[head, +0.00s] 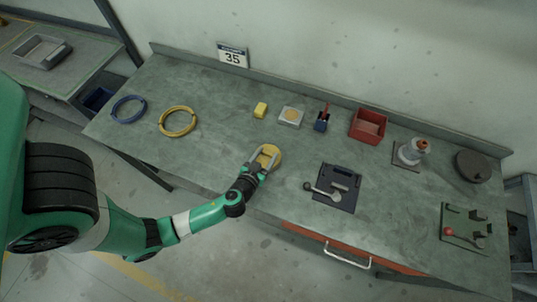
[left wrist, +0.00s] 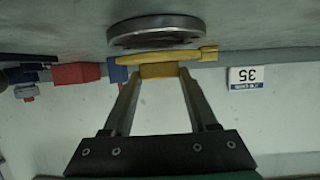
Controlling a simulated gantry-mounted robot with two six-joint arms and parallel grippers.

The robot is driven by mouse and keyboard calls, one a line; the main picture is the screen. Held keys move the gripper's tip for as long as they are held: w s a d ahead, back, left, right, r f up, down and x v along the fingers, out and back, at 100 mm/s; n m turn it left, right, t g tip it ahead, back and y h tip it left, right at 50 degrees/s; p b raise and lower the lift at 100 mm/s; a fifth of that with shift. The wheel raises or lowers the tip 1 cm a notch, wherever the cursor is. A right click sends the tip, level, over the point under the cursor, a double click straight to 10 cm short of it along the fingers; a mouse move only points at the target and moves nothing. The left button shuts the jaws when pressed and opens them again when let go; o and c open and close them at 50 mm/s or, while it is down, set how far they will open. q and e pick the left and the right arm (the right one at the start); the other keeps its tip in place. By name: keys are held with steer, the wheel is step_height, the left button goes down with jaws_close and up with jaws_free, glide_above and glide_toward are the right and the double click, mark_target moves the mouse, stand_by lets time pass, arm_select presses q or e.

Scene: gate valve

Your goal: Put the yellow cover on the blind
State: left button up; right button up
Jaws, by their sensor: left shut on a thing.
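My left gripper (head: 257,167) is over the front middle of the bench in the head view. In the left wrist view it (left wrist: 158,76) is shut on the block-like grip of the yellow cover (left wrist: 158,58), which shows edge-on. A round grey metal disc, which looks like the blind (left wrist: 155,30), lies right beside the cover's flat face, on the bench side. I cannot tell whether they touch. In the head view the yellow cover (head: 273,152) shows as a round plate partly hidden by the gripper. My right gripper is not in view.
Behind stand a yellow block (head: 260,109), a pale plate (head: 291,117) and a red bin (head: 368,126). A dark tray (head: 335,188) with a metal part lies to the right. Yellow (head: 178,121) and blue (head: 129,109) rings lie left. The bench between rings and gripper is clear.

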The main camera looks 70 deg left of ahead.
arm_select(q)
steer(key=shift+s+d+f, duration=0.15)
steer(key=shift+f, duration=0.45)
steer(key=shift+r, duration=0.1)
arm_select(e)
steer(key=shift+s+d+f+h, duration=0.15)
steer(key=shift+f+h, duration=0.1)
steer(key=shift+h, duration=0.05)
arm_select(q)
steer(key=shift+f, duration=0.2)
steer(key=o, duration=1.3)
steer(key=shift+r, duration=0.1)
steer(key=shift+o, duration=0.2)
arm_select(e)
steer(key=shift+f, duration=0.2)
